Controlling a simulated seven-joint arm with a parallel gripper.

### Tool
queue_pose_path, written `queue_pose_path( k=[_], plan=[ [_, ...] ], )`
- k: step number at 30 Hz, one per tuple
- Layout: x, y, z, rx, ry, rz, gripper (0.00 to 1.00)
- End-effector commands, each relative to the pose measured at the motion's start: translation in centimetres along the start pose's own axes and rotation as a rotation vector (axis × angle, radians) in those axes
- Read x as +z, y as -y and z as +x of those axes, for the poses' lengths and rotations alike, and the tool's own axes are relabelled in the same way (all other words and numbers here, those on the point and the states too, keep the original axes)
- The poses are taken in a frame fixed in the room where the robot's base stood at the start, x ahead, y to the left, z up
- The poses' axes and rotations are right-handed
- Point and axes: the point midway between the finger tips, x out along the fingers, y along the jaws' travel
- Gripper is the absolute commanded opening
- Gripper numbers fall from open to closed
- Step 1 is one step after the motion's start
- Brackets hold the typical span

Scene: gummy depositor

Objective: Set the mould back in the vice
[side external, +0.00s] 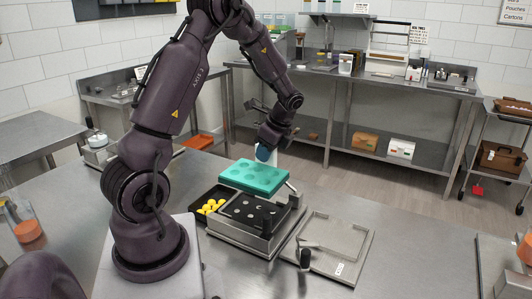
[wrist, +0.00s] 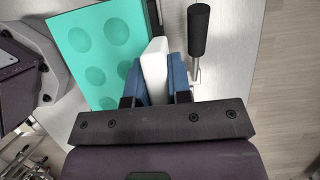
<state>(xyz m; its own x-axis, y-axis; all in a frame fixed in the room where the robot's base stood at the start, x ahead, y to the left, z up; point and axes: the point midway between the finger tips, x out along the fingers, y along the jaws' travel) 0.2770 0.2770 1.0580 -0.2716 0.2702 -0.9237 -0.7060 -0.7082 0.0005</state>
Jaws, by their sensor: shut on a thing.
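The mould (side external: 254,177) is a teal slab with round cavities. It also shows in the wrist view (wrist: 103,45), to the left of my fingers. My gripper (side external: 265,154) points down at the mould's far edge. In the wrist view its blue fingers (wrist: 158,85) are shut on a white upright piece (wrist: 154,65) at the mould's edge, which looks like the mould's grip tab. The mould appears raised over the back of the vice (side external: 240,242), a metal frame around a black plate with round holes (side external: 252,212). The mould hides the plate's far part.
A black-knobbed lever (wrist: 199,30) stands close to the right of my fingers. A black tray (side external: 203,197) with yellow pieces (side external: 212,206) sits left of the vice. A flat metal tray (side external: 342,246) lies to the right.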

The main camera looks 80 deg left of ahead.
Motion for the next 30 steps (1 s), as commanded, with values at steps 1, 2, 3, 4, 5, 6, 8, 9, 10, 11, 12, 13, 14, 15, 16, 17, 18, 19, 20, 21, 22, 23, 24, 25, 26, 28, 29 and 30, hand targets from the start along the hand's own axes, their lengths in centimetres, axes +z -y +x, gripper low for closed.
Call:
queue_pose_path(
  k=[1, 2, 3, 4, 5, 6, 8, 9, 10, 11, 12, 13, 14, 15, 16, 17, 18, 19, 20, 21, 22, 23, 24, 25, 26, 28, 29, 30],
  plan=[
    [0.1, 0.1, -0.2, -0.002, 0.000, -0.001, 0.00],
    [0.1, 0.1, -0.3, -0.002, -0.001, -0.001, 0.00],
    [0.2, 0.1, -0.5, -0.003, -0.001, -0.001, 0.00],
    [0.2, 0.1, -0.7, -0.003, -0.001, -0.001, 0.00],
    [0.3, 0.1, -0.8, -0.003, -0.001, -0.001, 0.00],
    [0.4, 0.1, -0.9, -0.003, 0.000, -0.001, 0.00],
    [0.5, 0.1, -1.2, -0.002, 0.000, -0.001, 0.00],
    [0.6, 0.1, -1.4, -0.002, 0.000, 0.000, 0.00],
    [0.6, 0.1, -1.5, -0.003, 0.000, 0.000, 0.00],
    [0.7, 0.1, -1.6, -0.003, -0.001, 0.000, 0.00],
    [0.7, 0.1, -1.8, -0.003, -0.001, 0.000, 0.00],
    [0.8, 0.1, -1.9, -0.003, -0.001, 0.000, 0.00],
    [0.8, 0.1, -2.0, -0.003, -0.001, -0.001, 0.00],
    [0.8, 0.0, -2.0, -0.002, -0.001, -0.001, 0.00],
    [0.8, 0.0, -2.1, -0.002, -0.001, 0.000, 0.00],
    [0.8, 0.0, -2.1, -0.001, -0.001, 0.000, 0.00],
    [0.8, 0.0, -2.1, -0.001, 0.000, 0.000, 0.00],
    [0.9, 0.0, -2.1, -0.001, -0.001, -0.001, 0.00],
    [0.9, 0.0, -2.2, -0.002, -0.001, -0.001, 0.00],
    [1.0, 0.1, -2.5, -0.002, -0.001, -0.001, 0.00],
    [1.1, 0.1, -2.7, -0.003, -0.001, -0.002, 0.00],
    [1.2, 0.1, -3.0, -0.004, -0.001, -0.002, 0.00],
    [1.4, 0.1, -3.5, -0.004, -0.001, -0.002, 0.00],
    [1.6, 0.1, -3.8, -0.004, -0.001, -0.002, 0.00],
    [1.7, 0.1, -4.2, -0.004, -0.002, -0.002, 0.00],
    [2.0, 0.1, -5.0, -0.004, -0.001, -0.002, 0.00],
    [2.2, 0.1, -5.3, -0.005, -0.001, -0.002, 0.00],
    [2.3, 0.1, -5.7, -0.004, -0.001, -0.001, 0.00]
  ],
)
